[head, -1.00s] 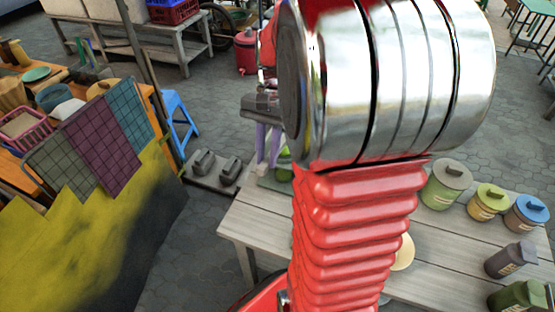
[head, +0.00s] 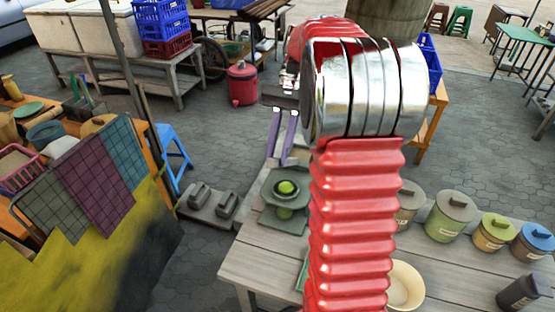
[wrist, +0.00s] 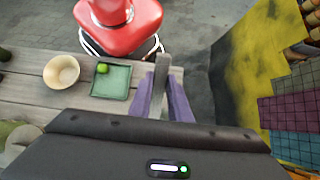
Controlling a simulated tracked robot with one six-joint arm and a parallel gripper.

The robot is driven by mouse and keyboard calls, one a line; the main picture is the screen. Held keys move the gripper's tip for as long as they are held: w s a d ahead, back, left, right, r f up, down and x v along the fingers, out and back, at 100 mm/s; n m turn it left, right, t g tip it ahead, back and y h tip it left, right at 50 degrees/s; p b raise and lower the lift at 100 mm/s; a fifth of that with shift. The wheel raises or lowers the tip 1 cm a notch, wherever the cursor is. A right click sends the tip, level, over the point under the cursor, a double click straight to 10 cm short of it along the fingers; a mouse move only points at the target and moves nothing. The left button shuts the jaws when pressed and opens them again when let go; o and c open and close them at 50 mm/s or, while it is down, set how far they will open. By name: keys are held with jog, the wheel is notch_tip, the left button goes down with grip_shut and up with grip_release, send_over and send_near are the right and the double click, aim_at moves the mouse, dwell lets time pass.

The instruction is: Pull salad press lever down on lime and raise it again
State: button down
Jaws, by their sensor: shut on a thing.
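The salad press (head: 284,218) is a dark green stand on the left part of the table, with a green lime (head: 287,188) on its top. My gripper (head: 281,155) hangs above and just behind the press, its purple fingers pointing down. In the wrist view my gripper (wrist: 160,92) is shut on a grey bar, the lever (wrist: 162,66), which stands between the two fingers. The press body is hidden from the wrist view by my gripper housing.
A green square tray (wrist: 110,82) with another lime (wrist: 102,68) lies on the table (wrist: 25,100). A cream bowl (wrist: 62,72) is beside it. Several lidded canisters (head: 452,215) stand on the right. Grey weights (head: 212,200) lie left of the press.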

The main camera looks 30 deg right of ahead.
jog(key=shift+w+d+r+y, duration=0.3)
jog(key=shift+d+r, duration=0.05)
jog(key=shift+r, duration=0.35)
jog(key=shift+a, duration=0.15)
jog(key=c, duration=1.6)
grip_release()
jog(key=shift+c, duration=0.2)
